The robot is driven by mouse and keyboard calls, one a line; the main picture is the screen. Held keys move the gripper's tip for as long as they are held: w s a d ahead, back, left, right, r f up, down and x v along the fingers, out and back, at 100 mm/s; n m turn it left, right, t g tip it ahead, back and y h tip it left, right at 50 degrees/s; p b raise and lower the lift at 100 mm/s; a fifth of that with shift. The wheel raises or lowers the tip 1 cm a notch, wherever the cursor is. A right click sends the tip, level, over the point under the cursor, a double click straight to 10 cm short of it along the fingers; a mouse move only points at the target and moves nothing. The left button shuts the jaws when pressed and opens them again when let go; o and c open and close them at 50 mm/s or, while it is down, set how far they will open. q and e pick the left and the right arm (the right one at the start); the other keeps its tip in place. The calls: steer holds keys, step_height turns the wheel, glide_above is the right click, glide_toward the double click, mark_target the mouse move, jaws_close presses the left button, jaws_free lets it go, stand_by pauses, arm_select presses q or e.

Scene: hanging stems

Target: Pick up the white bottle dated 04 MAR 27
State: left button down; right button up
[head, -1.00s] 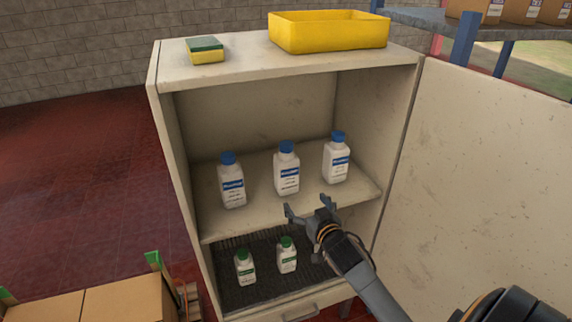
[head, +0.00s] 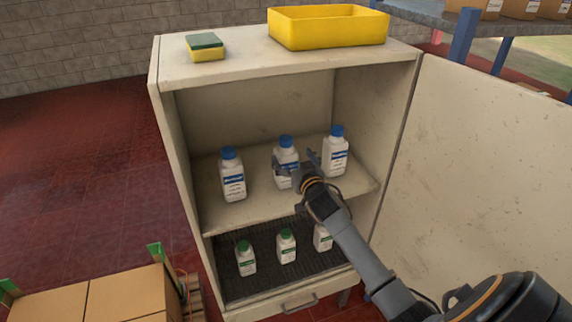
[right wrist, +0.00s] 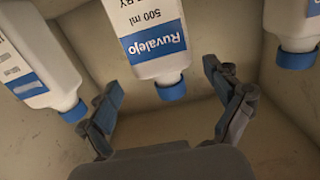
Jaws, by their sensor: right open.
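Three white bottles with blue caps stand upright on the upper shelf: a left one (head: 232,180), a middle one (head: 284,157) and a right one (head: 335,156). Their dates are too small to read in the head view. My right gripper (head: 294,164) is open and empty in front of the middle bottle, partly hiding its lower part. In the right wrist view, my right gripper (right wrist: 163,82) has its fingers spread, with an upside-down-looking bottle (right wrist: 145,35) between and beyond them. Its label reads "Ruvalejo" and "500 ml"; no date shows. My left gripper is out of view.
The cabinet's lower shelf (head: 300,279) holds three white bottles with green caps, one partly behind my right arm. A yellow bin (head: 328,32) and a sponge (head: 205,47) sit on top. The cabinet door (head: 480,170) stands open at the right; cartons (head: 125,295) lie lower left.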

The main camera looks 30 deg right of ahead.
steer(key=shift+a+p+x, duration=0.15)
steer(key=shift+p+x, duration=0.05)
steer(key=shift+x, duration=0.85)
steer(key=shift+a+p+x, duration=0.1)
steer(key=shift+p+x, duration=0.05)
steer(key=shift+x, duration=0.95)
steer(key=shift+c, duration=0.5)
steer(key=c, duration=1.8)
steer(key=shift+r, duration=0.2)
